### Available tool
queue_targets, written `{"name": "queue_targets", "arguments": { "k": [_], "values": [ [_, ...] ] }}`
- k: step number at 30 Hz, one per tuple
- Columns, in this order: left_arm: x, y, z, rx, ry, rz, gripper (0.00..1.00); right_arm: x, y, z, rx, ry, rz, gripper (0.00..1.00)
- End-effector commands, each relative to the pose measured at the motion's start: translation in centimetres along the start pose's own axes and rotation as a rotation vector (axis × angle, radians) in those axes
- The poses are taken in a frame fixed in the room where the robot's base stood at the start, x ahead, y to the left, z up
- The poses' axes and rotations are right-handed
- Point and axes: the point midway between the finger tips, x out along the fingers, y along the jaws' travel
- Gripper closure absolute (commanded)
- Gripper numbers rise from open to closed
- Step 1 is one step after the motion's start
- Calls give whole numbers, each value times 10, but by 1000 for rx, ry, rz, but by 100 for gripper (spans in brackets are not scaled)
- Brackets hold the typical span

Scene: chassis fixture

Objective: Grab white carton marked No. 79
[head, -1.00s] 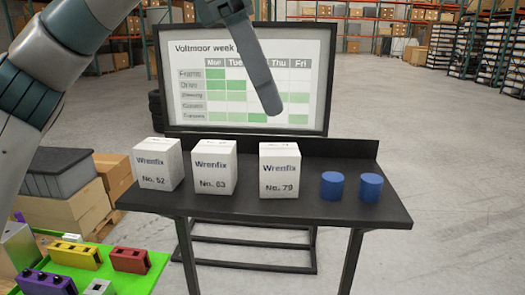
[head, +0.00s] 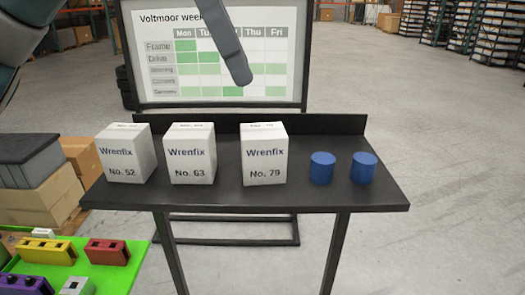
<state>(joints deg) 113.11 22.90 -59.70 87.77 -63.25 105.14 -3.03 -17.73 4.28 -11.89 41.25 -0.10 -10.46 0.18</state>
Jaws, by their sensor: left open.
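The white carton marked No. 79 (head: 265,156) stands upright on the dark table (head: 230,199), rightmost of three similar Wrenfix cartons. The carton No. 63 (head: 190,155) stands to its left, and carton No. 52 (head: 126,155) farther left. My left gripper (head: 236,68) comes down from the top of the view, above and slightly left of carton No. 79, and is apart from it. One dark finger shows; the rest of the gripper is cut off by the top edge. It is open and empty. My right gripper is out of view.
Two blue cylinders (head: 322,168) stand right of carton No. 79. A schedule board (head: 290,73) stands behind the table, which has a low back rim. A green surface (head: 124,281) with coloured blocks is at lower left, near brown boxes (head: 45,202). Floor at right is clear.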

Motion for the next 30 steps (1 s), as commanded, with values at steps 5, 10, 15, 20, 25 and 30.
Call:
{"name": "queue_targets", "arguments": {
  "k": [5, 10, 15, 20, 25, 30],
  "values": [
    [24, 0, 0, 1, 2, -2, 31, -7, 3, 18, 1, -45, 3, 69],
    [54, 0, 0, 2, 2, -2, 31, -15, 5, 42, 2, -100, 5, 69],
    [84, -1, 0, 1, 2, -3, 31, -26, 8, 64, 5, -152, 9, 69],
    [104, -1, 0, 1, 0, -1, 31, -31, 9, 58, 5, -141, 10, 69],
    [112, -1, -1, 1, -1, 0, 31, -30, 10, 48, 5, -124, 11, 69],
    [112, -1, -1, 1, -1, 0, 31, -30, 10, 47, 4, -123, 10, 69]
  ]
}}
